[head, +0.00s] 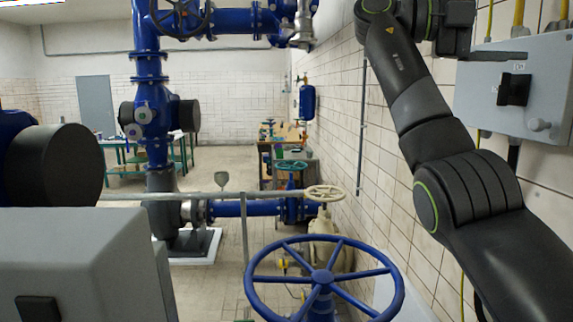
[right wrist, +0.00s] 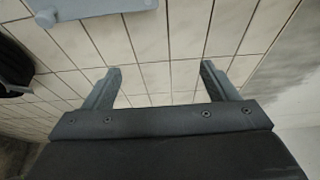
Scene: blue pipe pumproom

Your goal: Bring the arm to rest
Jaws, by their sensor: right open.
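My right arm (head: 440,130) rises from the lower right of the head view and bends at the top, close to the tiled wall. One dark finger of its gripper seems to show in front of the grey wall box. In the right wrist view my right gripper (right wrist: 160,78) is open, with its two fingers wide apart. Nothing is between the fingers, and white wall tiles lie behind them. My left arm and gripper are out of view.
A grey control box (head: 540,75) with a black switch (head: 513,90) hangs on the right wall; its edge shows in the wrist view (right wrist: 95,8). A blue handwheel (head: 322,277) stands below. Blue pipes (head: 148,75) rise at left. A grey cabinet (head: 85,260) fills the lower left.

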